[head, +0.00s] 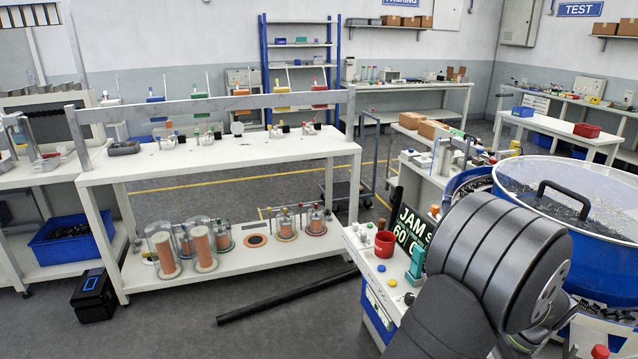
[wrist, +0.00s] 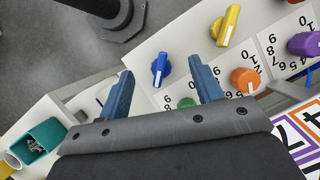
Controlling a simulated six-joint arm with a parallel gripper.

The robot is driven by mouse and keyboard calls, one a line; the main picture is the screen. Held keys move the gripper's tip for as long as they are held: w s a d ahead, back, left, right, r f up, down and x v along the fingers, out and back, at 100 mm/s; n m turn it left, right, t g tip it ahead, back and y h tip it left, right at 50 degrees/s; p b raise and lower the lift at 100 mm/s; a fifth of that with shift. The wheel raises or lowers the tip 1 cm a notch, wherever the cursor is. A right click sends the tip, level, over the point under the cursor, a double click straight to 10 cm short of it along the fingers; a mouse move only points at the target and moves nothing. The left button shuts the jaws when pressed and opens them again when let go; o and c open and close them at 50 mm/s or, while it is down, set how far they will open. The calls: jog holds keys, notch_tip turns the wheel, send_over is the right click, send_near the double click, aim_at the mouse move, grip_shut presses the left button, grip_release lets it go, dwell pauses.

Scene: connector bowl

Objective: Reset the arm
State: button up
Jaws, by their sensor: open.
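My gripper (wrist: 163,92) shows in the wrist view with its two blue fingers spread apart and nothing between their tips. It hangs over a white panel with coloured knobs. A blue knob (wrist: 160,69) stands just beyond the gap between the fingertips. A yellow knob (wrist: 226,25) is farther up and right, and an orange knob (wrist: 244,79) is right of the right finger. A green knob (wrist: 187,103) is partly hidden by my gripper. In the head view my dark arm fills the lower right, and the gripper itself is not visible there.
A teal cup (wrist: 40,140) lies at lower left of the wrist view. A big blue bowl (head: 590,225) with a clear lid is right of my arm. A black bar (head: 287,296) lies on the floor.

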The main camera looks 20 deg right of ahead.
jog(key=m+t+h, duration=0.1)
jog(key=m, duration=0.3)
jog(key=shift+s+a, duration=0.1)
jog(key=shift+s, duration=0.05)
jog(key=o, duration=0.9)
jog(key=w+r+m+g+h, duration=0.1)
jog(key=w+r+m+h, duration=0.1)
jog(key=w+r+m, duration=0.5)
jog(key=w+r+m+g+h, duration=0.1)
jog(key=w+r+m+g, duration=0.15)
jog(key=r, duration=0.85)
jog(key=shift+m+t, duration=0.25)
jog(key=shift+t, duration=0.2)
jog(key=f, duration=0.7)
jog(key=a+f, duration=0.1)
jog(key=f, duration=0.2)
jog(key=shift+s+f, duration=0.15)
notch_tip(320, 180, up, 10)
jog(key=shift+r, duration=0.1)
